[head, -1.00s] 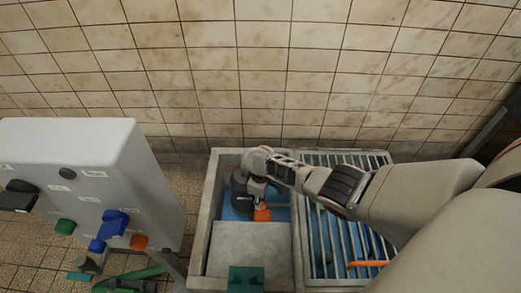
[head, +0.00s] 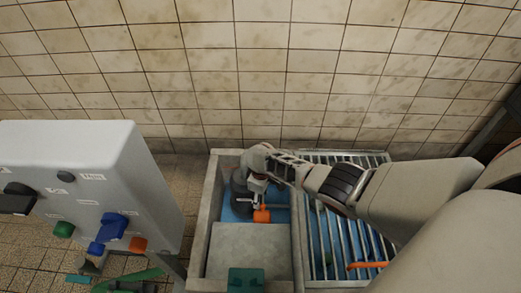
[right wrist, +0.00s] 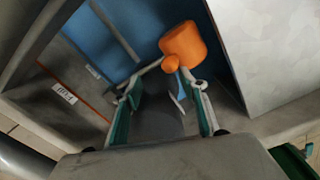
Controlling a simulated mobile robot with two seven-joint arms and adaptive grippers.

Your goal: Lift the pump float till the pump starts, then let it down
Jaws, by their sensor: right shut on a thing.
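The orange pump float (head: 262,215) is in the open part of a concrete pit, over blue water, beside a dark pump body (head: 240,194). In the right wrist view the float (right wrist: 184,44) has a small round orange knob and a thin grey rod by it, just beyond my fingertips. My right gripper (head: 257,200) reaches down into the pit from the right. My left gripper is not in view.
A concrete slab (head: 250,245) covers the front of the pit, with a teal block (head: 246,280) at its front edge. A metal grating (head: 325,235) lies to the right, with an orange bar (head: 367,265). A grey control cabinet (head: 105,165) stands left. A tiled wall closes the back.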

